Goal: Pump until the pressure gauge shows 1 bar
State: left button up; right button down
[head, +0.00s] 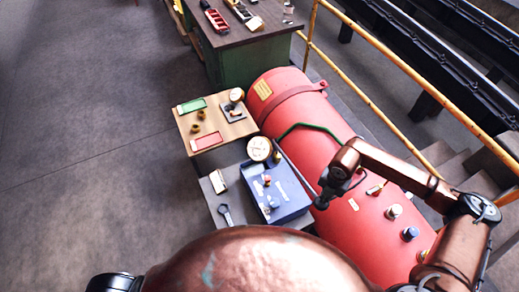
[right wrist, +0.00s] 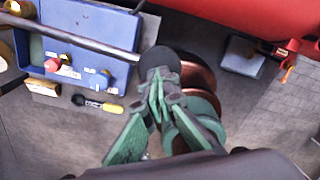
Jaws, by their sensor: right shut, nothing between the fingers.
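A blue pump box (head: 289,207) stands on a grey bench beside the red boiler; it also shows in the right wrist view (right wrist: 88,22). A round white pressure gauge (head: 259,148) with a brass rim stands at its back edge; its needle is too small to read. A grey lever rod (right wrist: 75,38) runs along the box to a dark round end near my fingers. My right gripper (head: 322,202) is at the box's right side; in the right wrist view its green fingers (right wrist: 156,98) are shut and empty, close to the lever end. Whether they touch is unclear. My left gripper is not in view.
The red boiler (head: 318,118) lies close right of the box, with small fittings on its side. A wooden table (head: 228,132) with red and green trays stands behind. A yellow railing (head: 385,52) runs beyond the boiler. The left floor is clear.

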jog(key=shift+f+b, duration=5.25)
jog(key=shift+f, duration=2.75)
notch_tip(320, 180, up, 16)
jog(key=p, duration=1.1)
jog(key=shift+r, duration=0.25)
jog(key=shift+f, duration=0.15)
jog(key=shift+f+b, duration=1.5)
jog(key=shift+f, duration=0.3)
jog(key=shift+f+b, duration=2.4)
jog(key=shift+f, duration=1.15)
notch_tip(320, 180, up, 10)
jog(key=p, duration=0.6)
jog(key=shift+w+r+p, duration=0.15)
jog(key=shift+r+p, duration=0.1)
jog(key=shift+p, duration=0.15)
jog(key=shift+r, duration=0.15)
jog(key=shift+r, duration=0.1)
